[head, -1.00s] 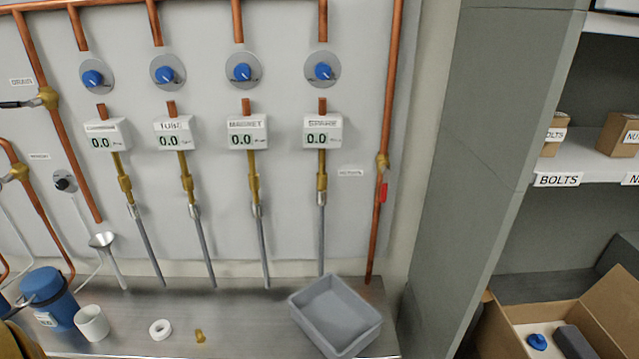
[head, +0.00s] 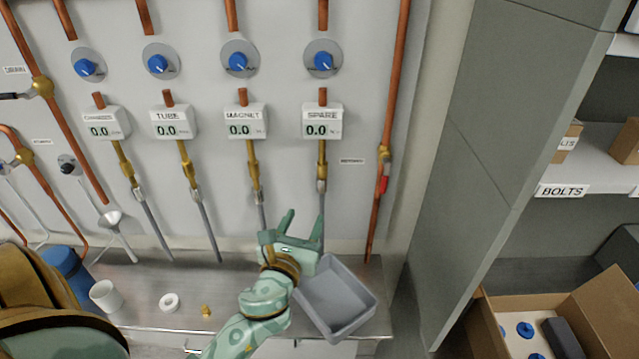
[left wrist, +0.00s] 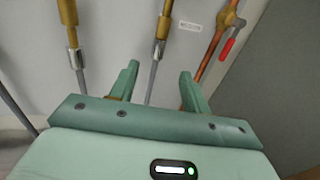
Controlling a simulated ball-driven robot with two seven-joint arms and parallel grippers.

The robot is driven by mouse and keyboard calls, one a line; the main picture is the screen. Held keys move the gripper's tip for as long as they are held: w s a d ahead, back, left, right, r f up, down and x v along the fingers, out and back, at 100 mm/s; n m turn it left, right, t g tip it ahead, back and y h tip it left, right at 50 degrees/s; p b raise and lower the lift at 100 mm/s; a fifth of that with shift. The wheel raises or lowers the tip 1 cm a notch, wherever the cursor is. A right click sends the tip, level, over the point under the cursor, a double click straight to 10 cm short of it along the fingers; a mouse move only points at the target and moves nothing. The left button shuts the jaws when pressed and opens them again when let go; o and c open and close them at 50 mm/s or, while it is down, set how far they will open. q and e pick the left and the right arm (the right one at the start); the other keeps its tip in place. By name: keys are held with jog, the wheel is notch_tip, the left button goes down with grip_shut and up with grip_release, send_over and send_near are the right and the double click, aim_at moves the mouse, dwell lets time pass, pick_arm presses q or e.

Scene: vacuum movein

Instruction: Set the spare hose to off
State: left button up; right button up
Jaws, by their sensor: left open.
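The spare hose is the grey hose (head: 322,205) hanging under the meter labelled SPARE (head: 322,121), which reads 0.0. A brass fitting (head: 322,165) joins hose and meter, and a blue round knob (head: 323,61) on a grey disc sits above the meter. My left gripper (head: 291,224) is open and empty, in front of the lower wall between the magnet and spare hoses. In the left wrist view its two fingers (left wrist: 156,82) stand apart, with a hose and brass fitting (left wrist: 162,35) seen between them, apart from the fingers as far as I can tell. My right gripper is not in view.
Other blue knobs, meters and hoses for TUBE (head: 173,122) and MAGNET (head: 245,121) hang to the left. A red-handled valve (head: 384,180) is on the copper pipe at right. A grey bin (head: 340,297), white cup (head: 106,295) and white ring (head: 169,302) stand on the bench.

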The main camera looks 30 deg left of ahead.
aim_at(321, 184)
pick_arm(q)
jog(key=x, duration=1.2)
jog(key=shift+w, duration=0.35)
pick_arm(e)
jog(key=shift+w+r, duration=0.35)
